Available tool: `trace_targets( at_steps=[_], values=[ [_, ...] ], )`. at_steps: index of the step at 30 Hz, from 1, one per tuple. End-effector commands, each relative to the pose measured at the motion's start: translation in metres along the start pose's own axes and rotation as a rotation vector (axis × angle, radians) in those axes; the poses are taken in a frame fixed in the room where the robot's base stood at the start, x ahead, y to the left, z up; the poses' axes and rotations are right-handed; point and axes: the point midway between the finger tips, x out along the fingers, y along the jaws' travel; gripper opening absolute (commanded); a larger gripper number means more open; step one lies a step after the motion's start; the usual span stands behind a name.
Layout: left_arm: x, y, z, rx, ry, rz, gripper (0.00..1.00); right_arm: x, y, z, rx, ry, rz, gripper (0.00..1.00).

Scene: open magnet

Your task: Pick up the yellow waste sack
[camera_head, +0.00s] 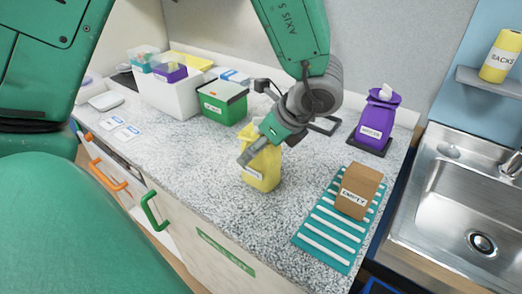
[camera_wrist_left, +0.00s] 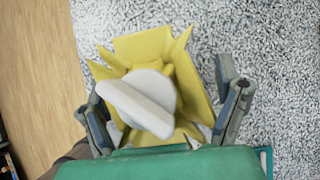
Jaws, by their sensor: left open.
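The yellow waste sack (camera_head: 262,173) stands upright on the speckled worktop in the head view, with a pale label on its front. My left gripper (camera_head: 262,147) is at its top and hides part of it. In the left wrist view the sack (camera_wrist_left: 145,48) is seen from above, with spread yellow flaps around a round whitish piece (camera_wrist_left: 148,100) with a raised bar. My left gripper (camera_wrist_left: 163,97) is open there, one finger on each side of the sack. I cannot tell whether the fingers touch it. My right gripper is not in view.
A brown labelled bag (camera_head: 359,190) stands on a teal striped mat (camera_head: 328,236). A purple dispenser (camera_head: 377,119) stands at the back right. A green box (camera_head: 223,106) and a white bin (camera_head: 168,96) stand at the back left. A sink (camera_head: 455,205) is at the right.

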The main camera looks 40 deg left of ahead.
Motion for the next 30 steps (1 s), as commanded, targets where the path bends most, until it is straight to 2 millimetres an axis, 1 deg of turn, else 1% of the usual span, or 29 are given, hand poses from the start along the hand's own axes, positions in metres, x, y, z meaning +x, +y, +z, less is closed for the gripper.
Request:
trace_targets(
  at_steps=[1, 2, 3, 5, 6, 7, 17, 22, 26, 29, 30],
  values=[
    [0.000, 0.000, 0.000, 0.000, 0.000, 0.000, 0.85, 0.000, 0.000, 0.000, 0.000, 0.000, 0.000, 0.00],
    [0.000, 0.000, 0.000, 0.000, 0.000, 0.000, 0.78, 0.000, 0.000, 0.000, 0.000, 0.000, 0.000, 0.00],
    [-0.001, 0.000, 0.000, 0.000, -0.001, 0.000, 0.64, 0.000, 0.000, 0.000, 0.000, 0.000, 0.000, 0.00],
    [-0.001, 0.000, -0.001, 0.000, -0.001, 0.000, 0.42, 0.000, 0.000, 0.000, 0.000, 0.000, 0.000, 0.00],
    [-0.001, 0.000, -0.001, 0.000, -0.001, 0.000, 0.28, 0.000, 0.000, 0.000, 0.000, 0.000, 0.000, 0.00],
    [-0.001, 0.000, -0.001, 0.000, -0.001, 0.000, 0.18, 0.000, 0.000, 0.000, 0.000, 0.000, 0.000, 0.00],
    [-0.002, 0.000, 0.001, -0.001, -0.001, -0.001, 0.18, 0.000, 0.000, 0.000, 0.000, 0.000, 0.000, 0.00],
    [-0.012, -0.001, 0.007, -0.002, -0.001, -0.002, 0.18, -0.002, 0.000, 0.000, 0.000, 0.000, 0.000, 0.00],
    [-0.030, -0.001, 0.019, -0.004, 0.001, -0.004, 0.18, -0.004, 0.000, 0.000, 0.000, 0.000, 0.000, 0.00],
    [-0.052, -0.001, 0.033, -0.005, 0.003, -0.007, 0.18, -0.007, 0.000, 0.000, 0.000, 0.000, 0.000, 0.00],
    [-0.063, -0.001, 0.040, -0.006, 0.003, -0.007, 0.18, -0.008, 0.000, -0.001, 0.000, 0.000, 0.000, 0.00]
  ],
)
